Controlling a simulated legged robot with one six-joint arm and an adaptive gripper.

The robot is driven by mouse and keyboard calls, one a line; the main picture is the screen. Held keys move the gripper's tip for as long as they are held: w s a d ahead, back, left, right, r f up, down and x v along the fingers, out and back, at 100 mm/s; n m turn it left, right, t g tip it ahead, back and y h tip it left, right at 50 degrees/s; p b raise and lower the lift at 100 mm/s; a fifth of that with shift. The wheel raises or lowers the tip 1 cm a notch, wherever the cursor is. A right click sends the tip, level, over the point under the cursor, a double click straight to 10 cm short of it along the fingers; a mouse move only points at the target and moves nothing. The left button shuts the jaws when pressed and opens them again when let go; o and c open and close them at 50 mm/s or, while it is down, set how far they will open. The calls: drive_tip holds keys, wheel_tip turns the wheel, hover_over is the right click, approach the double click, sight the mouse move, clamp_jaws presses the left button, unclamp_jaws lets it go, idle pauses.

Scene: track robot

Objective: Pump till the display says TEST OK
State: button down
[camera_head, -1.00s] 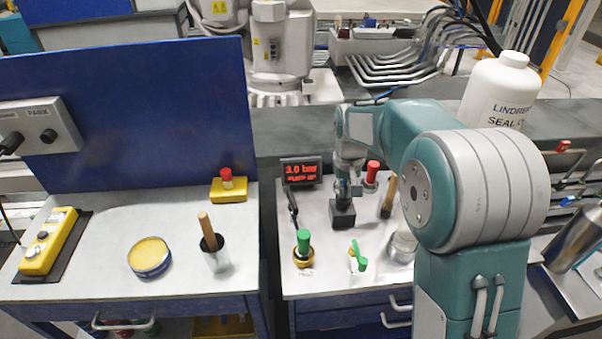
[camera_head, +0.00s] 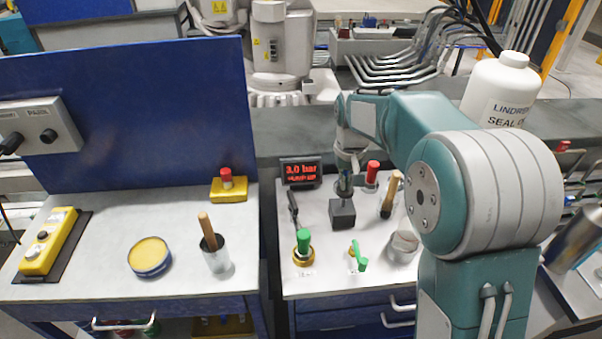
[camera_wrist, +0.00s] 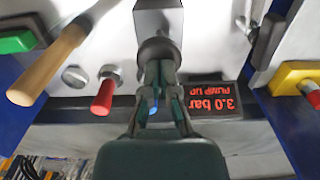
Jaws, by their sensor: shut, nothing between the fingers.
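The display (camera_head: 301,172) at the back of the right bench shows red text, "3.0 bar" over a smaller line. In the wrist view the display (camera_wrist: 213,101) is upside down, and the small line seems to read "PUMP UP". A dark grey block (camera_head: 342,215) stands on the bench just in front of the display. My gripper (camera_head: 344,188) points down over this block. In the wrist view my gripper (camera_wrist: 160,72) is shut and empty, its tips at a round dark knob (camera_wrist: 158,50) on the block. I cannot tell whether they touch.
A red-topped post (camera_head: 372,172) and a wooden-handled brush (camera_head: 391,190) stand right of my gripper. A green knob (camera_head: 303,240), a green lever (camera_head: 359,258) and a round cup (camera_head: 403,247) lie nearer the front edge.

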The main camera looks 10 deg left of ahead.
sight(344, 192)
drive_tip(key=shift+f, duration=0.15)
idle(1.4)
idle(0.4)
drive_tip(key=shift+f, duration=1.5)
drive_tip(key=shift+r, duration=4.7)
